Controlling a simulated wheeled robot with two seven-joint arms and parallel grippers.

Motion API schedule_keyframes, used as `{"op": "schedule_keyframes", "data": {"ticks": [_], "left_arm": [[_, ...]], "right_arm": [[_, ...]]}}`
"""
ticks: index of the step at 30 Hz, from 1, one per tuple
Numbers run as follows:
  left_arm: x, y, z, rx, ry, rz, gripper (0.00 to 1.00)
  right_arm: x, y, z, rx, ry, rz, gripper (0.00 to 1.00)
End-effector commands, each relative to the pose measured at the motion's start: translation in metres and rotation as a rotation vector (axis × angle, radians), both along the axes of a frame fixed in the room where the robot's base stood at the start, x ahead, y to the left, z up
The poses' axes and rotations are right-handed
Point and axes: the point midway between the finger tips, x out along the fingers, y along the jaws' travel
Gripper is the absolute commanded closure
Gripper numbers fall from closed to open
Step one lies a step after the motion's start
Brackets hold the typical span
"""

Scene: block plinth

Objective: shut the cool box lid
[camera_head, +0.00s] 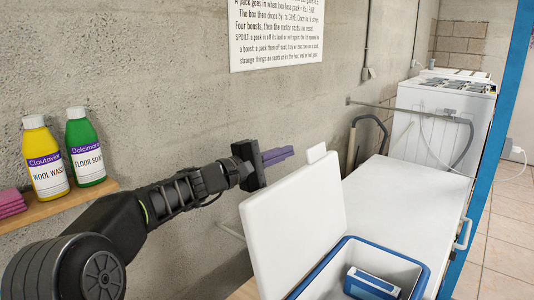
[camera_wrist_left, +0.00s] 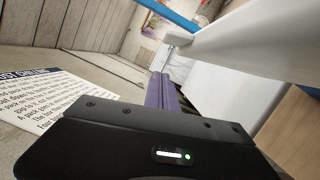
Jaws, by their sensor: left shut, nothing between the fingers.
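The cool box (camera_head: 425,274) is blue with a white inside and sits at the bottom of the head view. Its white lid (camera_head: 293,228) stands open, raised steeply on the box's left side. My left gripper (camera_head: 290,153) has purple fingers, which are shut and empty. In the head view it appears just above and left of the lid's top edge; I cannot tell whether it touches. The shut fingers (camera_wrist_left: 162,88) show in the left wrist view, with a white panel, probably the lid (camera_wrist_left: 255,40), at upper right. A blue and white pack (camera_head: 372,284) lies inside the box. My right gripper is not in view.
A white worktop (camera_head: 405,205) extends behind the box. Two bottles, yellow (camera_head: 45,160) and green (camera_head: 84,148), stand on a wooden shelf (camera_head: 85,193) at left. A white machine (camera_head: 445,115) stands at the back right.

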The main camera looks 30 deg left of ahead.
Motion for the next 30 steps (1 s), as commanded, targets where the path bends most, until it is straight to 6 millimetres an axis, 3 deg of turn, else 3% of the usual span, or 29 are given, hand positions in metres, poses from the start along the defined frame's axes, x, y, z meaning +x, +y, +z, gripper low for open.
{"op": "schedule_keyframes", "data": {"ticks": [2, 10, 30], "left_arm": [[0.016, -0.008, 0.003, -0.001, 0.002, -0.003, 1.0], [0.007, -0.04, 0.011, 0.0, 0.0, -0.001, 1.0], [0.006, -0.051, 0.012, 0.027, -0.005, -0.002, 1.0]], "right_arm": [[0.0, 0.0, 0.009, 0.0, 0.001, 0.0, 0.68], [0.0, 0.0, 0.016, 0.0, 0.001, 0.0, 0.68], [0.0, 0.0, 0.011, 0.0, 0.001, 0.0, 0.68]]}}
